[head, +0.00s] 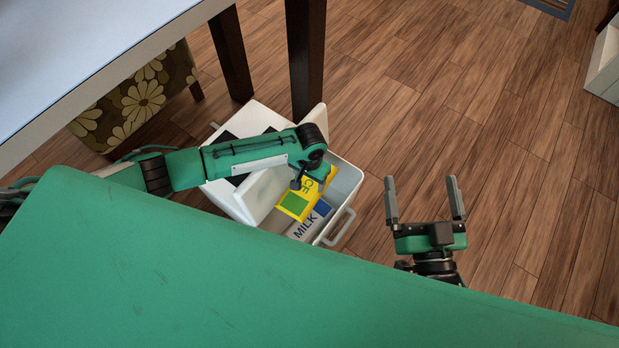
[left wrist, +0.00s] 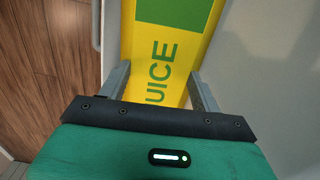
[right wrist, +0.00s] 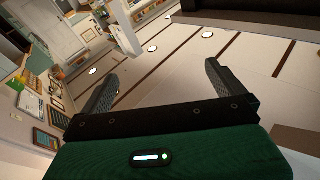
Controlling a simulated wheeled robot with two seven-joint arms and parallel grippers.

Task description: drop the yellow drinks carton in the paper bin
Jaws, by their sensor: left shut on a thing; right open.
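The yellow drinks carton (head: 304,197), with a green panel and partly readable lettering, is at the white bin in the head view. It fills the middle of the left wrist view (left wrist: 166,45), between the fingers. My left gripper (head: 297,185) is shut on it; its fingers are mostly hidden in the head view but show in the left wrist view (left wrist: 158,88). The paper bin cannot be told for certain; the white bin (head: 345,180) has an open front compartment under the carton. My right gripper (head: 426,200) is open and empty, right of the bin.
A milk carton (head: 308,222) lies in the white bin's open compartment, beside the yellow one. A white table (head: 90,60) with dark legs (head: 305,60) stands behind at left, near a flowered seat (head: 140,100). The wooden floor (head: 480,130) at right is clear.

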